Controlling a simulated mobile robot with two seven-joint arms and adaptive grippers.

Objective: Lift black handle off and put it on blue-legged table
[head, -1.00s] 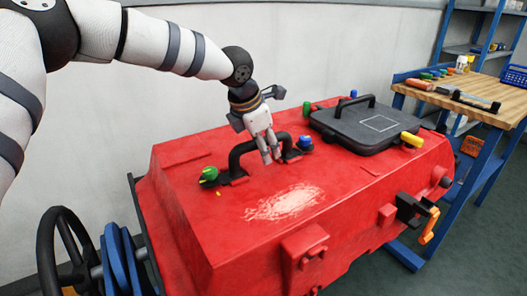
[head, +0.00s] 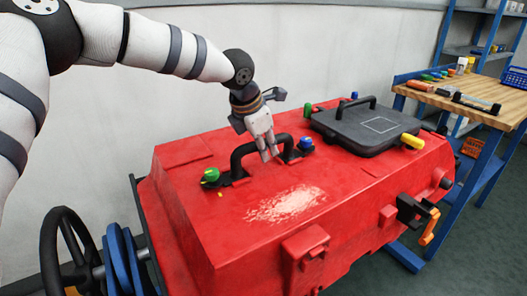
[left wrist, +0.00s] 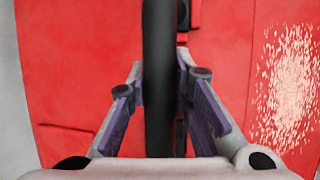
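The black handle (head: 242,152) is an arched bar on top of the red tank (head: 190,235). A green knob (head: 211,175) is at its near left end and a blue knob (head: 305,143) at its right end. My left gripper (head: 270,156) is at the bar, fingers pointing down. The fingertips are partly hidden by the bar. The blue-legged table (head: 478,108) has a wooden top and stands at the right. My right gripper is not in view.
A dark lid (head: 365,128) with its own handle lies on the tank's right part, with a yellow knob (head: 412,142) beside it. A black wheel (head: 65,250) stands at lower left.

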